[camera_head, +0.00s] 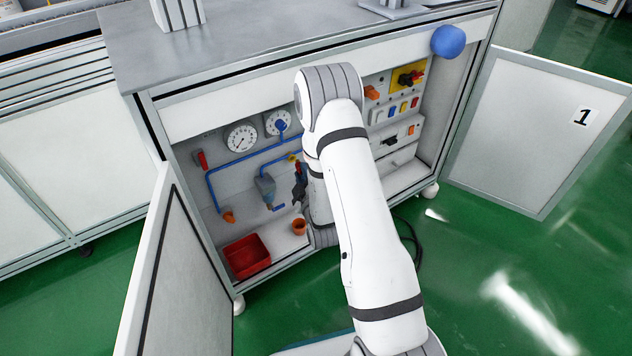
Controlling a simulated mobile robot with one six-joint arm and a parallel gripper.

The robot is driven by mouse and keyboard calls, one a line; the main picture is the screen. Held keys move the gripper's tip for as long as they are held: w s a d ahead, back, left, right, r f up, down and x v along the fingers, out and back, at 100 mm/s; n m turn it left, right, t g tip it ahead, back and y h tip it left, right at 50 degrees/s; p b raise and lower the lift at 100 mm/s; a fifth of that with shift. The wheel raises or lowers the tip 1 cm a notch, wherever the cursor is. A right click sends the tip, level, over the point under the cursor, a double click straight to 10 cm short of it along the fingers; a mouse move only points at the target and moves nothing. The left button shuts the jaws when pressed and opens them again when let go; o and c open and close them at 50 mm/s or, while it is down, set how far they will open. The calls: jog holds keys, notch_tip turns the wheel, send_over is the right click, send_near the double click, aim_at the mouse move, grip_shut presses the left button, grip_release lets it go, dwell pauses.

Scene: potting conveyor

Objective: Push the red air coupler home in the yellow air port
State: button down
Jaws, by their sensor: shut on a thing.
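The yellow air port (293,157) shows as a small yellow patch on the cabinet's back panel, just left of my arm. The red air coupler (298,168) shows as a small red piece right below it. My gripper (299,180) is dark and small in the head view, inside the cabinet, and is shut on the red coupler. The coupler is at or very near the port. I cannot tell whether it touches the port or how deep it sits, as my arm covers the area to the right.
Blue pipes (237,163), gauges (241,138) and a blue-grey filter (265,188) are close on the left. A red bin (247,256) and a terracotta pot (299,227) stand below. Open doors flank the cabinet, left (165,270) and right (530,150).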

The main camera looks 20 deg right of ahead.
jog(key=shift+d+f, duration=0.1)
jog(key=shift+d, duration=0.05)
jog(key=shift+w+d+f+n+g+y+b, duration=0.2)
jog(key=shift+w+f+n+y+b, duration=0.45)
jog(key=shift+y+b, duration=0.3)
jog(key=shift+w+d+f+n+g+y+b, duration=0.2)
jog(key=shift+w+f+n+y+b, duration=0.45)
jog(key=shift+y+b, duration=0.3)
jog(key=shift+w+d+f+n+g+y+b, duration=0.1)
jog(key=shift+w+d+f+n+y+b, duration=0.1)
jog(key=shift+w+f+n+y+b, duration=0.55)
jog(key=shift+r+b+x, duration=0.15)
jog(key=shift+b+x, duration=0.05)
jog(key=shift+x, duration=0.55)
jog(key=shift+r+b+x, duration=0.15)
jog(key=shift+x, duration=0.6)
jog(key=c, duration=1.2)
grip_release()
jog(key=shift+d, duration=0.1)
